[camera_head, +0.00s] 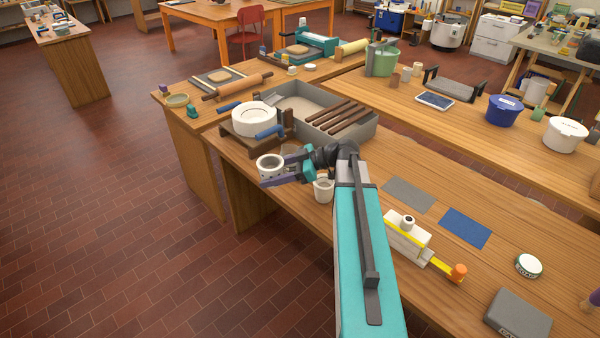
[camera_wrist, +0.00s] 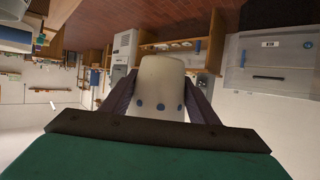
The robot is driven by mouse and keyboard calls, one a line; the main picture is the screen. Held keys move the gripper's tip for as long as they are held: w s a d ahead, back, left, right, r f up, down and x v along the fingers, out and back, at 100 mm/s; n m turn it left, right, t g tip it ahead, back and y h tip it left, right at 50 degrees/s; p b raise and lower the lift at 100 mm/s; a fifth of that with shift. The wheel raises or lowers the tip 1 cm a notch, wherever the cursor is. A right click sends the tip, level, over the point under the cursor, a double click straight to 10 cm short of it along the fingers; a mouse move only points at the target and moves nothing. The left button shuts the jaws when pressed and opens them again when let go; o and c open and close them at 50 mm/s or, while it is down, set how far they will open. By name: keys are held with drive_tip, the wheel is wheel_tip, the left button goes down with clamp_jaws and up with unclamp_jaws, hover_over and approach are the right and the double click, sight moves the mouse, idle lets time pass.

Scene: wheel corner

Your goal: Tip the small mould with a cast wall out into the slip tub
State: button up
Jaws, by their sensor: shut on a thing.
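My gripper (camera_head: 271,169) is shut on a small white round mould (camera_head: 269,161), its fingers on either side of it. In the head view the mould is held in the air at the bench's left edge, its hollow opening facing roughly up. The wrist view shows the pale mould (camera_wrist: 160,82) with blue dots between the two dark fingers; its inside is hidden there. A wide grey tub (camera_head: 365,131), apparently the slip tub, sits behind the gripper. Pale slip (camera_head: 298,103) shows in its left part, and dark wooden slats (camera_head: 346,117) lie across its right part.
A large white mould (camera_head: 254,119) sits on a wooden stand left of the tub, with blue-handled tools nearby. Another small white vessel (camera_head: 323,189) stands on the bench beside my arm. Grey (camera_head: 409,194) and blue (camera_head: 465,228) mats lie to the right.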

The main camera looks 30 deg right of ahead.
drive_tip(key=a+r, duration=0.1)
drive_tip(key=a, duration=0.6)
drive_tip(key=shift+r+m+t, duration=0.3)
drive_tip(key=shift+m+t, duration=0.1)
drive_tip(key=shift+w+a, duration=0.15)
